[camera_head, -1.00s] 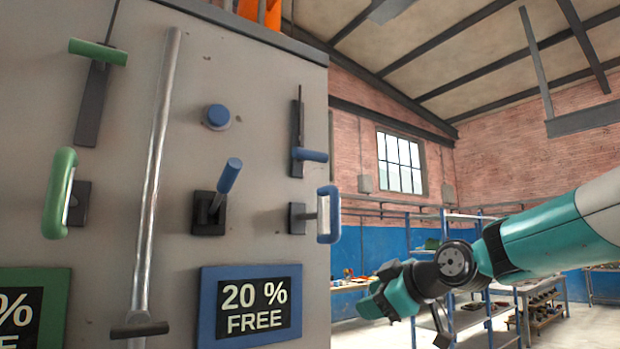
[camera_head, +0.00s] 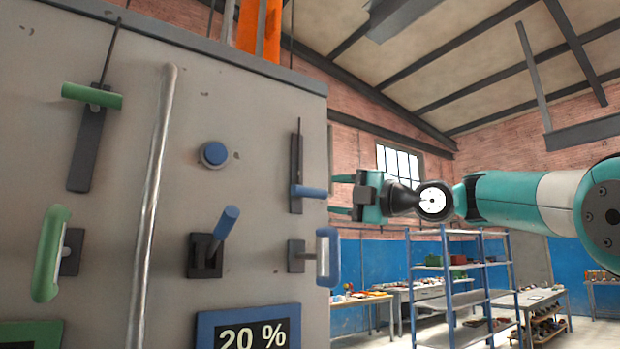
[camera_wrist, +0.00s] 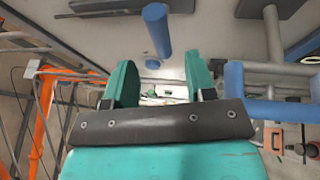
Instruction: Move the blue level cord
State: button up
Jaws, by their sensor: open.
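The blue level cord's handle (camera_head: 309,191) is a short blue bar sticking out from a dark vertical strip on the right part of the grey panel. In the wrist view, the blue bar (camera_wrist: 157,30) stands ahead of the fingers, roughly between their lines. My gripper (camera_head: 338,194) is just right of the handle in the head view, pointing left at about its height. It also shows in the wrist view (camera_wrist: 161,80), with its two teal fingers apart and nothing between them. I see no contact with the handle.
A blue loop handle (camera_head: 328,257) sticks out just below the cord. A blue lever (camera_head: 226,222) and a blue button (camera_head: 214,154) are to its left, beyond them a metal rod (camera_head: 150,210) and green handles (camera_head: 48,253). Open room with shelves (camera_head: 465,280) lies right.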

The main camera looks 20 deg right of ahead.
aim_at(315, 191)
jog(key=p+x, duration=0.3)
jog(key=x, duration=0.3)
jog(key=shift+w+a+r, duration=0.1)
jog(key=shift+w+r, duration=0.1)
jog(key=shift+r, duration=0.05)
jog(key=shift+w+a+f+p, duration=0.1)
jog(key=shift+w+a+p, duration=0.25)
jog(key=shift+w+p, duration=0.1)
grip_shut()
